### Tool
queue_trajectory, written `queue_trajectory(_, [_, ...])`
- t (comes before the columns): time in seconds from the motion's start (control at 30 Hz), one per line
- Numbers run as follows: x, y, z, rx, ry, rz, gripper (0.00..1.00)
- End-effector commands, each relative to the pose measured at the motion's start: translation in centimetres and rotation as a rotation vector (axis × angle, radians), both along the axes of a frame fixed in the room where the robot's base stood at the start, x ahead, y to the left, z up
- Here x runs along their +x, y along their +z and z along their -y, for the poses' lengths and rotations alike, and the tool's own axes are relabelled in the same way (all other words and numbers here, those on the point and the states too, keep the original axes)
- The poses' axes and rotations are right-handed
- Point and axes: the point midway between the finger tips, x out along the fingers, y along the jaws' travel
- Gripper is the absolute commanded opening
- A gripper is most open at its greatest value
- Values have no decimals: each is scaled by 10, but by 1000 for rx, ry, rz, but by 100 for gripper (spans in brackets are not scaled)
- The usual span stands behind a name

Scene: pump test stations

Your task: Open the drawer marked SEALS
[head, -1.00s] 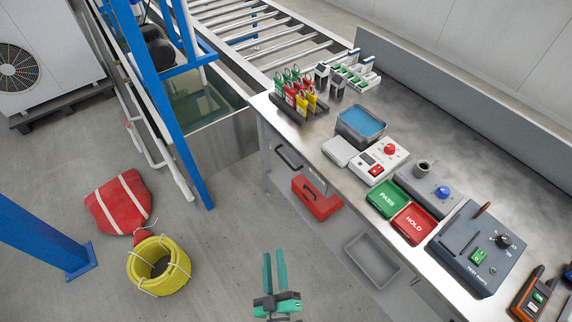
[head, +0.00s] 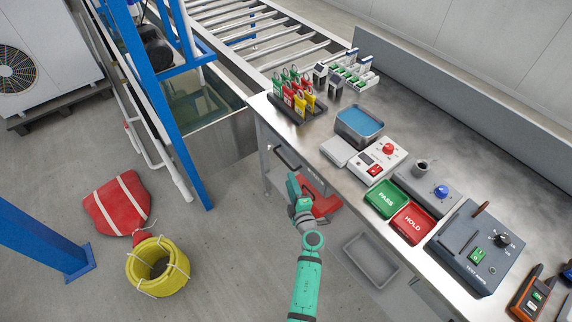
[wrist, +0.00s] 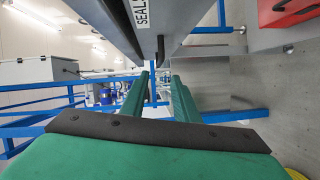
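The drawer marked SEALS is under the bench top at its left end. Its white SEALS label (wrist: 141,14) shows at the top of the wrist view, sideways. Its dark bar handle (wrist: 160,48) shows beside the label and, partly covered, in the head view (head: 287,157). The drawer looks shut, though my arm hides much of its front in the head view. My gripper (wrist: 160,75) is open, with two green fingers apart and nothing held. The handle lines up with the gap between the fingertips; I cannot tell whether it is inside. The head view shows my gripper (head: 292,184) at the drawer front.
A red toolbox (head: 322,204) sits below the drawer, partly behind my gripper. A grey tray (head: 371,260) lies lower to the right. The steel bench top (head: 440,160) overhangs close by. A yellow hose coil (head: 158,267) and red bag (head: 120,203) lie on the floor left.

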Motion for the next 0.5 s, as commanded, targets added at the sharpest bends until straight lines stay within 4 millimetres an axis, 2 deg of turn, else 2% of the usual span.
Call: queue_trajectory(0.5, [77, -5, -13, 2, -9, 1, 28])
